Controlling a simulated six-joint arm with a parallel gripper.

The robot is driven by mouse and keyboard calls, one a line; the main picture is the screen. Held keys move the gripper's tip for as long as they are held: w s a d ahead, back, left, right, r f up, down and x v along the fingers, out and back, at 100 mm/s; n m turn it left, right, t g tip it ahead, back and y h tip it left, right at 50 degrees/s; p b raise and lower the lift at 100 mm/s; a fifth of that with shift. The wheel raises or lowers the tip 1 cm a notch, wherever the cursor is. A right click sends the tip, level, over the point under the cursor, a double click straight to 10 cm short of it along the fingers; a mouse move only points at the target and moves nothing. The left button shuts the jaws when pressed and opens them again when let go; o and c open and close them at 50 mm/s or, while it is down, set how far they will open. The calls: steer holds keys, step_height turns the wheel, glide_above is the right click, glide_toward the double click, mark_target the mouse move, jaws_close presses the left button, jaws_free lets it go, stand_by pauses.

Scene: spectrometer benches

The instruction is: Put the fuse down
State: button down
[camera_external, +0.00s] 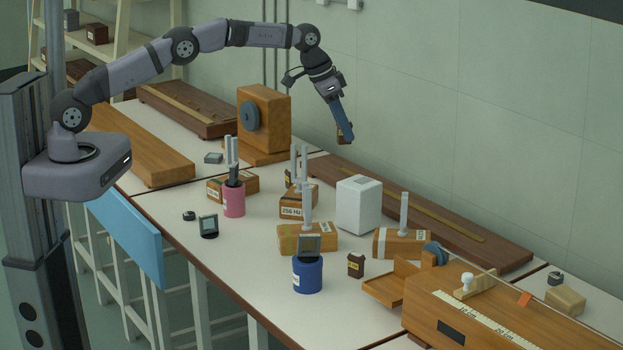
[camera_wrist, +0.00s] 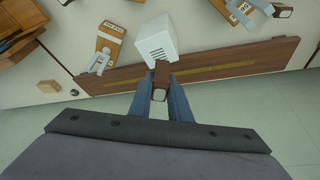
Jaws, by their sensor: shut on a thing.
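My gripper (camera_external: 346,136) is high over the back of the bench, its blue fingers pointing down. It is shut on a small dark brown block, which I take to be the fuse (camera_external: 340,128). In the wrist view the fuse (camera_wrist: 161,74) sits between the two blue fingers, with a pale end toward the camera. The fuse is in the air, apart from the bench (camera_external: 260,235). In the external view the fingers hide part of it.
A white box (camera_external: 359,204) stands below and in front of my gripper. A long wooden board (camera_external: 430,215) lies along the back edge. Tuning forks on wooden boxes (camera_external: 307,238), a pink cup (camera_external: 234,202) and a blue cup (camera_external: 307,276) crowd the middle. A small brown block (camera_external: 356,265) stands near the front.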

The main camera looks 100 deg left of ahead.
steer(key=p, duration=0.3)
glide_above(351, 182)
steer(key=s, duration=0.2)
steer(key=shift+w+d+f, duration=0.1)
steer(key=shift+f, duration=2.15)
steer(key=shift+d+f, duration=0.1)
steer(key=shift+f, duration=2.6)
steer(key=shift+f, duration=0.2)
steer(key=c, duration=1.7)
jaws_free()
steer(key=shift+o, duration=0.2)
steer(key=shift+r, duration=0.2)
